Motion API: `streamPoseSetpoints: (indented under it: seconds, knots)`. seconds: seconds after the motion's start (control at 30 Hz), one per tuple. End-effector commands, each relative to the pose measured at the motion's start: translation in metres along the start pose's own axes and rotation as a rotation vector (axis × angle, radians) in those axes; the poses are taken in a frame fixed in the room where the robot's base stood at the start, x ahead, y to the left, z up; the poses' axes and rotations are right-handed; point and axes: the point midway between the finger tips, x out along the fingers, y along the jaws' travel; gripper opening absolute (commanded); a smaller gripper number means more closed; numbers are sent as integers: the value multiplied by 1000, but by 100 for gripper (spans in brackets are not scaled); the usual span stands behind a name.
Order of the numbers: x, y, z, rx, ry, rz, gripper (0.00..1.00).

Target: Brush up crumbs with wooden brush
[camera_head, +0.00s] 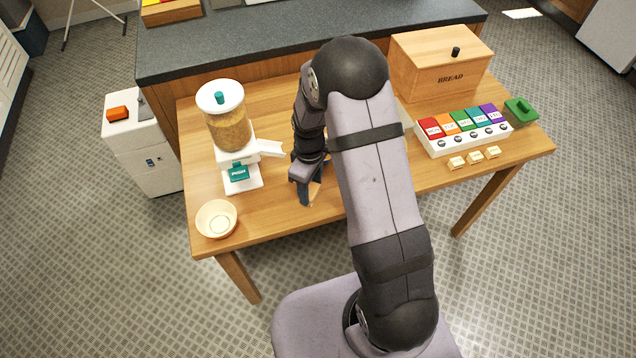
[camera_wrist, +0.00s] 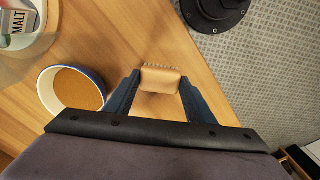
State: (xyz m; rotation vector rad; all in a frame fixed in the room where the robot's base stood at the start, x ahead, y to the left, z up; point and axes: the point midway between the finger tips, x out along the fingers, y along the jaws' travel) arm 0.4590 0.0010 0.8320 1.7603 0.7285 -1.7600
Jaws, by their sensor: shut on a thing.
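My gripper (camera_head: 308,194) is low over the front part of the wooden table (camera_head: 275,218). In the wrist view its two dark blue fingers (camera_wrist: 156,98) are shut on the wooden brush (camera_wrist: 160,80). The brush is a small tan block with a row of short bristles along its far edge. Only a sliver of the brush shows between the fingers in the head view. I cannot tell whether the bristles touch the tabletop. I cannot make out any crumbs in either view.
A grain dispenser (camera_head: 228,125) and a pale bowl (camera_head: 216,218) stand left. A bread box (camera_head: 440,65) and a row of coloured boxes (camera_head: 462,128) are right. My arm hides the table's middle.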

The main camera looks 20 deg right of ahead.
Motion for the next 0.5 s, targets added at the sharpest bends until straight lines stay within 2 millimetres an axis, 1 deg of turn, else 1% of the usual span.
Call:
streamPoseSetpoints:
  seconds: [0.5]
  knots:
    - [0, -34, -34, -3, -1, -1, 28]
